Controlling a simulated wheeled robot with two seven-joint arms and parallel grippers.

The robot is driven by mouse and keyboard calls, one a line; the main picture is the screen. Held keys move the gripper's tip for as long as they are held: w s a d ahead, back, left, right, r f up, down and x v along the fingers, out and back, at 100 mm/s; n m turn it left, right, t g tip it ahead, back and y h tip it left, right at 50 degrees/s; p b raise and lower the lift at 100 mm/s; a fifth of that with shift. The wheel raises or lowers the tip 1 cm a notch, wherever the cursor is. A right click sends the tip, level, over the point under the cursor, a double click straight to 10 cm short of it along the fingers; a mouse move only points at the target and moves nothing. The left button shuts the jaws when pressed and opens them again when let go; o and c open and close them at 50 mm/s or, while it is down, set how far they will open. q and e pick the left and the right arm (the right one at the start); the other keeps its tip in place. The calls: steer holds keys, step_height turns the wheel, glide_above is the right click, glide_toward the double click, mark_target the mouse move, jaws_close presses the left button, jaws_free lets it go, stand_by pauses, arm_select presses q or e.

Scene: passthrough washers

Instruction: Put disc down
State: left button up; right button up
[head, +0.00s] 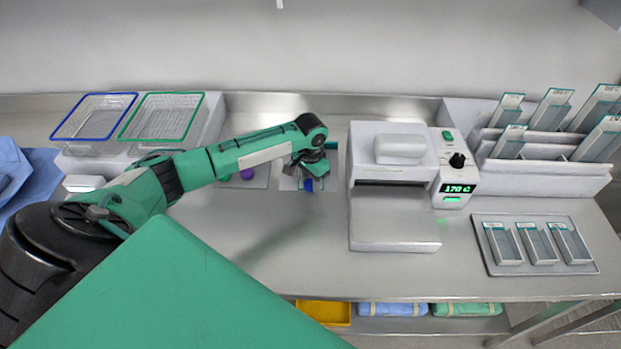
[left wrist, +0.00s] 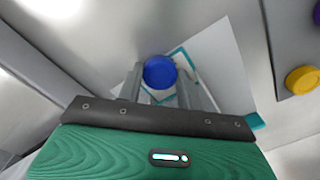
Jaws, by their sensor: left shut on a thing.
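A blue disc (left wrist: 159,72) sits between the fingertips of my left gripper (left wrist: 158,82) in the left wrist view. The gripper is shut on it. In the head view my left gripper (head: 309,178) points down over a white sheet, and the blue disc (head: 308,185) shows at its tip. The white sheet (left wrist: 222,70) shows below the disc in the left wrist view, with a teal-edged piece (left wrist: 183,54) on it, partly hidden by the disc and fingers. I cannot tell whether the disc touches anything below. My right gripper is not in view.
A grey board (left wrist: 285,45) beside the sheet bears a yellow disc (left wrist: 302,80) and a purple disc (left wrist: 318,14). A white heater unit (head: 392,205) stands right of my gripper. Blue (head: 88,132) and green (head: 150,136) rimmed baskets stand left. The counter's front middle is clear.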

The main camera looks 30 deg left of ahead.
mark_target(311, 183)
arm_select(q)
steer(key=shift+f, duration=0.1)
steer(key=o, duration=0.7)
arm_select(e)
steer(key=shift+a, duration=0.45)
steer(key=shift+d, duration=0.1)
arm_select(q)
steer(key=shift+r, duration=0.2)
step_height(311, 183, up, 12)
steer(key=b, duration=0.2)
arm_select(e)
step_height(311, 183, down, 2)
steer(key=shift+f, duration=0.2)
